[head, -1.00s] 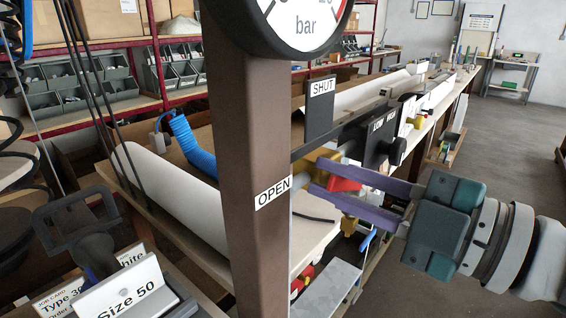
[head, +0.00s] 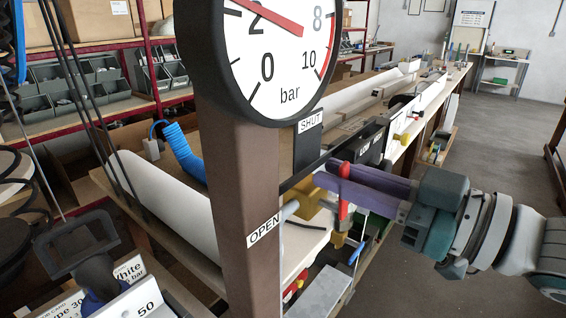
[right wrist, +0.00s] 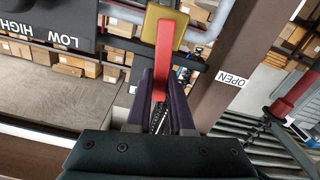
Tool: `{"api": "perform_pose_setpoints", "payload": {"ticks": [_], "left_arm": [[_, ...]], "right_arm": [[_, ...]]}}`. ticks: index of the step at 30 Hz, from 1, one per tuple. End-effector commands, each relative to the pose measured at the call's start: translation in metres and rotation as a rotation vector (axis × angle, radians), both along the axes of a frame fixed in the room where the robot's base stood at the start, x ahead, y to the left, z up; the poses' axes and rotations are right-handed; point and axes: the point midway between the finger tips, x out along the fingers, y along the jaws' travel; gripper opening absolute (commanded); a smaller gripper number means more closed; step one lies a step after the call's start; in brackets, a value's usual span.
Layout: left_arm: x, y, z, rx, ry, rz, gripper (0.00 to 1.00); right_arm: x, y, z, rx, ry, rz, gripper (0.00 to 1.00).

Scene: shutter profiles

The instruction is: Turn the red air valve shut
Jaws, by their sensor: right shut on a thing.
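The red valve handle (head: 343,205) stands roughly upright in the head view, beside the brass-yellow valve body (head: 306,196). My right gripper (head: 335,178) comes in from the right, its purple fingers closed on the handle. In the right wrist view the red handle (right wrist: 163,60) runs from the yellow valve body (right wrist: 165,25) down between the fingers. A SHUT label (head: 310,121) sits on a dark plate above the valve. An OPEN label (head: 264,231) is on the brown post, lower left. My left gripper is not in view.
The pressure gauge (head: 275,60) on the brown post (head: 240,170) has its red needle near 2. A dark rail runs behind the valve. A long bench with white profiles (head: 165,205) stretches behind. The floor at right (head: 490,130) is clear.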

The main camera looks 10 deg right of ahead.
Motion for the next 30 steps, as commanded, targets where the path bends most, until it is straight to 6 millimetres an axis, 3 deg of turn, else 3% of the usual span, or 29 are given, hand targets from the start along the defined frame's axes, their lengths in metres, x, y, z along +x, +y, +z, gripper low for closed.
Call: {"api": "perform_pose_setpoints", "payload": {"ticks": [12, 29, 30], "left_arm": [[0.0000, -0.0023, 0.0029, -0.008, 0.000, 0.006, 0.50], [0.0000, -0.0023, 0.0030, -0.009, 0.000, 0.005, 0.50], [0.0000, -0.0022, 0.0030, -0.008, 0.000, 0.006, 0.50]], "right_arm": [[0.0037, -0.0049, 0.0008, 0.149, 0.117, -0.001, 0.00], [0.0041, -0.0056, 0.0000, 0.171, 0.137, -0.002, 0.00], [0.0040, -0.0057, 0.0000, 0.171, 0.137, -0.002, 0.23]]}}
